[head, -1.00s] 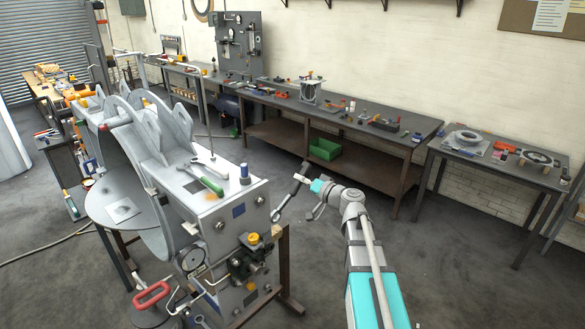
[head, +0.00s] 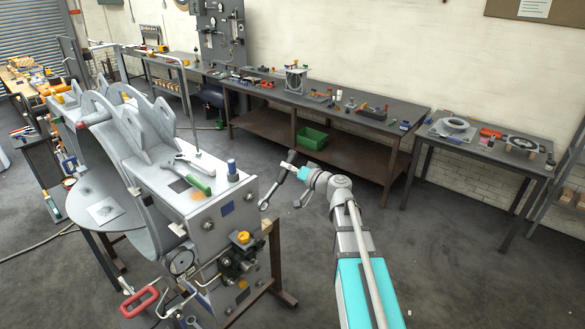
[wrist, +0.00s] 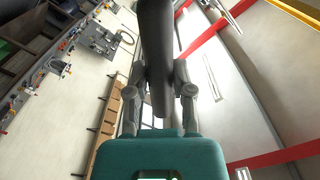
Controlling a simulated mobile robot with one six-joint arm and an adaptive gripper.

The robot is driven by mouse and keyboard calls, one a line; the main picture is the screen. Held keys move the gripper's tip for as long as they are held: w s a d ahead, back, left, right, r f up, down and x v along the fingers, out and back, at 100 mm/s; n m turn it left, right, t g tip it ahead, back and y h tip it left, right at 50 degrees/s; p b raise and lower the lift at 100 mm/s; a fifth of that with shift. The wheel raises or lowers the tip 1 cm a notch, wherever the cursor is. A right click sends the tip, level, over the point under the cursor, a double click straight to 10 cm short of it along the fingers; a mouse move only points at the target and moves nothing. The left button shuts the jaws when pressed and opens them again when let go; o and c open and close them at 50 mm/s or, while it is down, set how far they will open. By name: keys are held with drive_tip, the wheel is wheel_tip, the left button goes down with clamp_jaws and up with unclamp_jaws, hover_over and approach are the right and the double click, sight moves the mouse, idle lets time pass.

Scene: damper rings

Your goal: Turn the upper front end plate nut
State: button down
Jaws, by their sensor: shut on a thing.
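My gripper (head: 297,173) is beside the right side of the grey machine block. It is shut on a dark, long tool that looks like a wrench (head: 275,192). The tool's lower end (head: 264,206) points down-left toward the block's right edge. In the wrist view the dark handle (wrist: 156,60) runs between the two fingers. The block's front end plate (head: 228,212) carries an upper right nut (head: 249,196) and another nut (head: 208,225) on its left. The tool's end appears close to the upper right nut; I cannot tell whether they touch.
A long bench (head: 330,120) stands behind. The floor to the right is clear.

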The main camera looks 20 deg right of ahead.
drive_tip(key=shift+x, duration=1.6)
drive_tip(key=shift+w+a+r, duration=0.1)
drive_tip(key=shift+w+a, duration=0.15)
drive_tip(key=shift+w, duration=0.15)
drive_tip(key=shift+x, duration=1.25)
idle(0.9)
drive_tip(key=shift+c, duration=2)
unclamp_jaws()
drive_tip(key=shift+c, duration=2.1)
